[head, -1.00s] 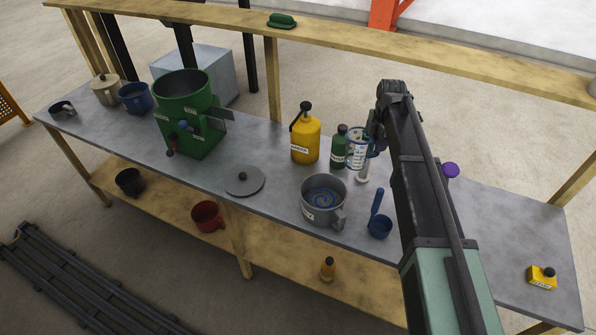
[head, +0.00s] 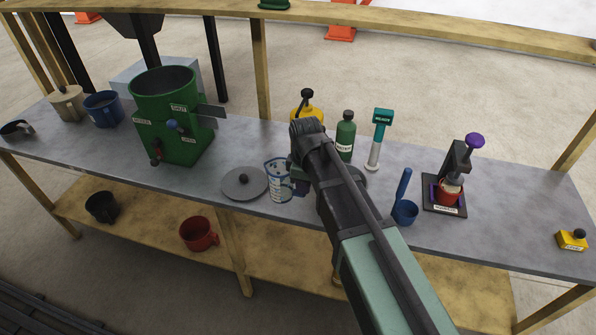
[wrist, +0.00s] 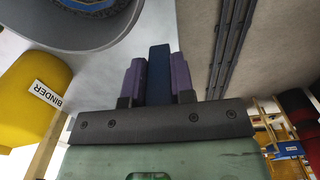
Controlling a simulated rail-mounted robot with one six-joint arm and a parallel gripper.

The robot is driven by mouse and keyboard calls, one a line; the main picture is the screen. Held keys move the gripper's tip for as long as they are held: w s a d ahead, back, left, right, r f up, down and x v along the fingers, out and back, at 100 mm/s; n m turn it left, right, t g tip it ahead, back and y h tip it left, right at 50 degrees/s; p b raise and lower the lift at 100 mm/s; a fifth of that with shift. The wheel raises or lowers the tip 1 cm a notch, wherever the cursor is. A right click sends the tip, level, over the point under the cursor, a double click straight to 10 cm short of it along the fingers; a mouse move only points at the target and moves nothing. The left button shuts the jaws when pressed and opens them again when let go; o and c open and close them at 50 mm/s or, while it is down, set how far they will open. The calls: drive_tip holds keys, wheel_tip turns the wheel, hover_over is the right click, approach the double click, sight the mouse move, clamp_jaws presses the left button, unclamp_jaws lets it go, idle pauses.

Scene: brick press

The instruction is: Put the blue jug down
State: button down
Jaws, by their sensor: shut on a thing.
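The blue jug (head: 278,182) is a clear cup with blue trim and a printed scale. It hangs upright at the end of my arm in the head view, just right of the grey lid. My gripper (head: 299,184) is mostly behind my own wrist there. In the wrist view, my gripper's purple fingers (wrist: 158,72) are shut on a dark blue strip, which appears to be the jug's handle. The jug's body does not show in that view. I cannot tell whether its base touches the bench (head: 510,205).
The grey lid (head: 245,183) lies left of the jug. A grey pot (wrist: 68,32) with blue contents is beside my gripper, mostly hidden by my arm in the head view. The yellow binder bottle (head: 304,104) stands behind. A blue scoop (head: 404,211) and press (head: 447,190) are to the right.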

drive_tip(key=w+d, duration=0.2)
drive_tip(key=w, duration=0.7)
drive_tip(key=w+d, duration=0.2)
drive_tip(key=w, duration=0.6)
drive_tip(key=f+b, duration=0.7)
drive_tip(key=shift+s+a+f+b, duration=0.15)
drive_tip(key=shift+s+f+b, duration=0.15)
drive_tip(key=shift+f, duration=0.05)
drive_tip(key=shift+r+p, duration=0.3)
drive_tip(key=shift+r, duration=0.05)
drive_tip(key=shift+f, duration=0.2)
drive_tip(key=c, duration=1)
unclamp_jaws()
drive_tip(key=shift+o, duration=0.2)
drive_tip(key=shift+r, duration=0.1)
